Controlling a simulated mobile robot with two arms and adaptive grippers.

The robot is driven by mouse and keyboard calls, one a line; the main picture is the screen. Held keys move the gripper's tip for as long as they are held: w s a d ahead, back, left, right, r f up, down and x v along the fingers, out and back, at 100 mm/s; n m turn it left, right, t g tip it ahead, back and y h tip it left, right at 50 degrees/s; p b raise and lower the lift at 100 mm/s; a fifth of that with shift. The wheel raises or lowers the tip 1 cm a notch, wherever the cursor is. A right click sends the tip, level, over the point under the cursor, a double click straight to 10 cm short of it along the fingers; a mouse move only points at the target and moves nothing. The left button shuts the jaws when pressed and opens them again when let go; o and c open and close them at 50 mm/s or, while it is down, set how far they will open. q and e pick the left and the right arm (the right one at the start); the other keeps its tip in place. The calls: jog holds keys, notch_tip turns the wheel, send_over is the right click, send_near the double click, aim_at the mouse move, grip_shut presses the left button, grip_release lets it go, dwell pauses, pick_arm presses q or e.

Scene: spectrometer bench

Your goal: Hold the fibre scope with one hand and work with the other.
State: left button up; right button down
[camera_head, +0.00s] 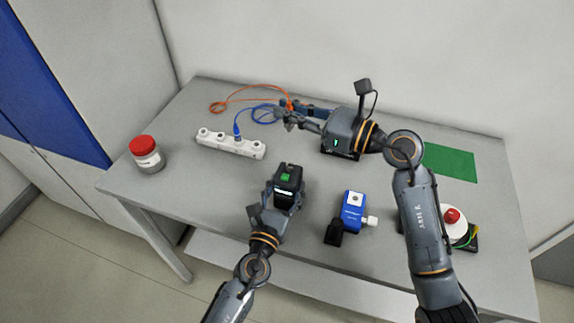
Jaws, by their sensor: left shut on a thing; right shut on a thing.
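The fibre scope (290,200) appears to be the dark handheld device with a green patch on top, over the middle of the bench. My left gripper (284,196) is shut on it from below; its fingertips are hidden. My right gripper (283,116) reaches left across the back of the bench. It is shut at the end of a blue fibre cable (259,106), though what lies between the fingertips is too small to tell. The blue cable runs to a white multi-port strip (230,144). An orange cable (237,93) loops close behind these fingers.
A blue part (320,105) shows partly behind my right gripper. A blue device with a white knob (353,211) stands front centre. A red-lidded jar (148,157) stands at left.

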aim_at(287, 127)
jog(key=f+m+t+h, duration=0.2)
jog(key=f+t, duration=0.1)
jog(key=shift+a+f+m, duration=0.1)
jog(key=shift+a+m, duration=0.2)
jog(key=shift+a, duration=0.1)
jog(key=shift+d+f+m+t+h, duration=0.1)
jog(key=shift+f+m+t+h, duration=0.3)
jog(key=shift+t, duration=0.2)
jog(key=shift+s+d+f+m+t+h, duration=0.1)
jog(key=shift+d+f+m+t+h, duration=0.15)
jog(key=shift+m+t+h, duration=0.2)
jog(key=shift+d+f+m+t+h, duration=0.15)
jog(key=shift+d+m+t+h, duration=0.15)
jog(key=shift+h, duration=0.25)
jog(key=shift+a, duration=0.1)
jog(key=shift+f, duration=0.1)
jog(key=shift+f, duration=2.3)
jog(key=shift+f, duration=0.25)
jog(key=shift+f, duration=1)
